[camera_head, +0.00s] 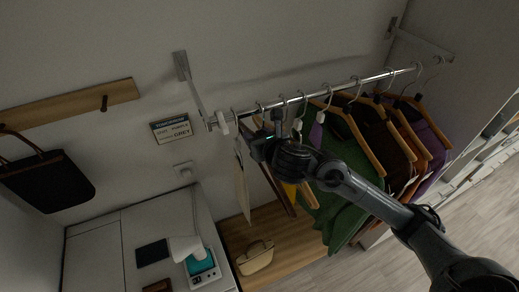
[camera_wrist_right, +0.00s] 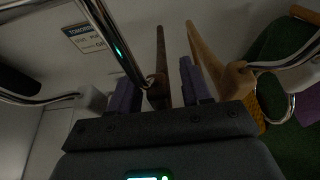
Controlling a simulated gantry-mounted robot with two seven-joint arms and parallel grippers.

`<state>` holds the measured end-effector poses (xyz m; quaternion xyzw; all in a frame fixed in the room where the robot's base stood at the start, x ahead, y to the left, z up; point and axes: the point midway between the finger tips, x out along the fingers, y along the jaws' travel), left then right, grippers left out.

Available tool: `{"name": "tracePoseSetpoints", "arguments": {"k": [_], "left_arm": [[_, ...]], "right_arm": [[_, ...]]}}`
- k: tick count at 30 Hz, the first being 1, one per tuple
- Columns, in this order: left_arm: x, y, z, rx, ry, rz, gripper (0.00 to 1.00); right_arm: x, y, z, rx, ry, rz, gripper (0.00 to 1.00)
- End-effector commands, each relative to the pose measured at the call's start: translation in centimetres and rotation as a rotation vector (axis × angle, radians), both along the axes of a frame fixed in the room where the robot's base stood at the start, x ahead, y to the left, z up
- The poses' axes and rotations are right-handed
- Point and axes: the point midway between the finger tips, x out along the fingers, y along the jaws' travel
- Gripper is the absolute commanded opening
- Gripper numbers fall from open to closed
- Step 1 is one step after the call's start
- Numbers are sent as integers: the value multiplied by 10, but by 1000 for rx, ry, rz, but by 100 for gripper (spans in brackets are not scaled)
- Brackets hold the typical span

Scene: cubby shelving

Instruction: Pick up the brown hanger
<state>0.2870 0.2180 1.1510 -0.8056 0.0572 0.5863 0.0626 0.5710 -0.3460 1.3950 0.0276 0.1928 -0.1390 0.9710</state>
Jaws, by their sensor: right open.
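The brown hanger (camera_head: 280,187) hangs from the metal rail near its left end, dark brown and edge-on. In the right wrist view the brown hanger (camera_wrist_right: 159,62) appears between the two fingers, with its hook at the rail. My right gripper (camera_wrist_right: 158,92) is open, its fingers apart on either side of the hanger's neck; I cannot tell whether either touches it. In the head view my right gripper (camera_head: 262,142) is just below the rail and partly hides the hanger's upper part. My left gripper is not in view.
A lighter wooden hanger (camera_wrist_right: 208,62) is just right of the right finger. The rail (camera_head: 340,86) holds several garments, including a green one (camera_head: 345,222), to the right. A pale hanging piece (camera_head: 242,190) is at left. A beige handbag (camera_head: 255,257) sits on the wooden shelf below.

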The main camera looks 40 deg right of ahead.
Motion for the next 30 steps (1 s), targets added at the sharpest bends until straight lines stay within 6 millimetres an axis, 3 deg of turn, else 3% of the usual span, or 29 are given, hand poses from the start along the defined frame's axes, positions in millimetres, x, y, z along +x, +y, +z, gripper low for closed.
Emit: {"name": "tracePoseSetpoints", "arguments": {"k": [5,14,30], "left_arm": [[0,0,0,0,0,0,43],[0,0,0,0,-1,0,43],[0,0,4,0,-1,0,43]], "right_arm": [[0,0,0,0,0,0,46],[0,0,0,0,0,0,0],[0,0,4,-1,-1,1,0]]}}
